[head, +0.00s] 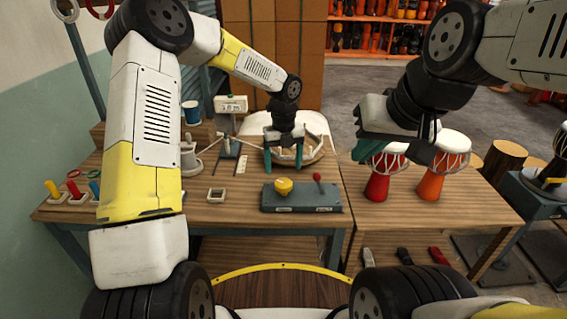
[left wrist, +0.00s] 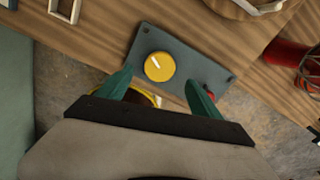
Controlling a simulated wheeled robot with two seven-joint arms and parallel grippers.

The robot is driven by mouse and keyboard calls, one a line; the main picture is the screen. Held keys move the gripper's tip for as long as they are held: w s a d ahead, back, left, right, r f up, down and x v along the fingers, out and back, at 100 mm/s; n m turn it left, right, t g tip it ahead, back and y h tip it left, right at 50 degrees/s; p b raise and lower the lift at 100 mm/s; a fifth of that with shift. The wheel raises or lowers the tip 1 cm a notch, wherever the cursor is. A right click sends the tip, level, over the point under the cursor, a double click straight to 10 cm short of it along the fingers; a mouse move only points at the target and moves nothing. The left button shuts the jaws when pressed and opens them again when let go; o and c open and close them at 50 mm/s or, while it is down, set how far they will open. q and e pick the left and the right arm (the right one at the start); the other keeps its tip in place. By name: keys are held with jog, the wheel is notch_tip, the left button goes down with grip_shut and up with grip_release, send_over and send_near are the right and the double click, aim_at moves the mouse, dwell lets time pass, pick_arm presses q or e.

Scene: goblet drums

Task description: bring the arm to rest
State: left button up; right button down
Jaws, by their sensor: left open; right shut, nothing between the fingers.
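My left gripper (head: 284,164) is open and empty above the table, behind the grey control box (head: 300,204) in the head view. Its two teal fingers also show apart in the left wrist view (left wrist: 160,88), with the box's yellow knob (left wrist: 158,66) seen beyond and between them. My right gripper (head: 363,152) is shut and empty, raised at the right beside the drums. A red goblet drum (head: 377,187) and an orange goblet drum (head: 430,187) stand upright on the right table; the right gripper partly hides the red one's top.
The box carries a yellow knob (head: 283,186) and a red-tipped lever (head: 318,180). A blue cup (head: 191,112) and colored-handled tools (head: 73,190) stand left. Bare tabletop shows left of the box.

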pick_arm(q)
jog(key=shift+r, duration=0.7)
jog(key=shift+r, duration=0.1)
jog(key=s+a+r+n+t, duration=0.1)
jog(key=s+a+r+n, duration=0.45)
jog(key=r+n, duration=0.25)
jog(key=s+a+r+n+t, duration=0.2)
jog(key=s+a+r+n, duration=0.2)
jog(key=s+r+n, duration=0.3)
jog(key=s+a+r+n+t+h, duration=0.1)
jog(key=s+a+r+n, duration=0.1)
jog(key=s+n, duration=0.5)
jog(key=s+a+r+n+t+h, duration=0.1)
jog(key=s+a+r+n+t, duration=0.1)
jog(key=s+n, duration=0.5)
jog(key=r+n, duration=0.1)
jog(key=n, duration=0.2)
jog(key=shift+s+a+r, duration=0.15)
jog(key=shift+a+r, duration=0.05)
jog(key=shift+a, duration=0.2)
